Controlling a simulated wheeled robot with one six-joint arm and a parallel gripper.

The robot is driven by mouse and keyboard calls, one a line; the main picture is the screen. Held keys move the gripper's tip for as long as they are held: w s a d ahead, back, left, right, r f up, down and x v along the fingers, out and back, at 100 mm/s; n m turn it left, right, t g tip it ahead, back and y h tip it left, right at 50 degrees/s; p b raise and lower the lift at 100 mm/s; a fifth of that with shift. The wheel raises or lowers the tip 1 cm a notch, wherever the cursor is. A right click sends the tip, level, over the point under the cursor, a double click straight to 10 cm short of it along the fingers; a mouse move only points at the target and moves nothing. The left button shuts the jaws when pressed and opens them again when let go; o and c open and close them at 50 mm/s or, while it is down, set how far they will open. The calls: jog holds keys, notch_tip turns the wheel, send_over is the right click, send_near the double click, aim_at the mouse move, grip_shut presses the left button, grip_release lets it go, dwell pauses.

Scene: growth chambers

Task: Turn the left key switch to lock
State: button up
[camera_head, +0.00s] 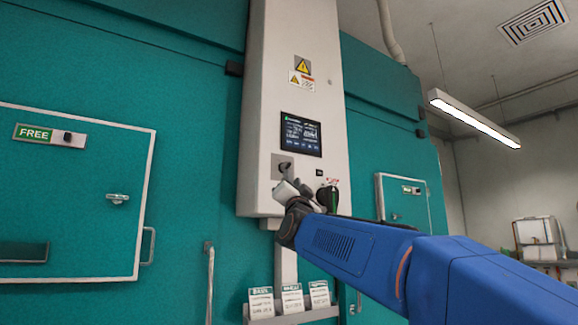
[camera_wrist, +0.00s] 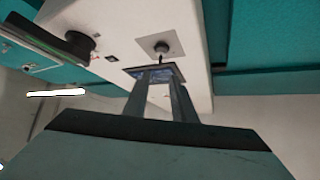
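A square plate with a dark round key switch (camera_head: 283,167) is on the white column, below the display. It also shows in the wrist view as a grey plate with a dark round switch (camera_wrist: 161,47). My gripper (camera_head: 288,188) is just below this plate in the head view. In the wrist view my gripper's fingers (camera_wrist: 156,73) reach toward the switch, with a small dark piece between their tips and the plate; contact is unclear. A lit gap shows between the fingers, but a dark part spans the tips, so their grip is unclear. The switch's exact position is too small to read.
A FREE sign (camera_head: 34,133) with a black knob (camera_head: 68,137) is on the left teal door. A display (camera_head: 301,134) is above the switch. A dark handle-like object (camera_head: 328,197) is to the right on the column. A card rack (camera_head: 295,319) is below.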

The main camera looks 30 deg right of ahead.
aim_at(289, 167)
jog(key=x, duration=1.3)
grip_shut()
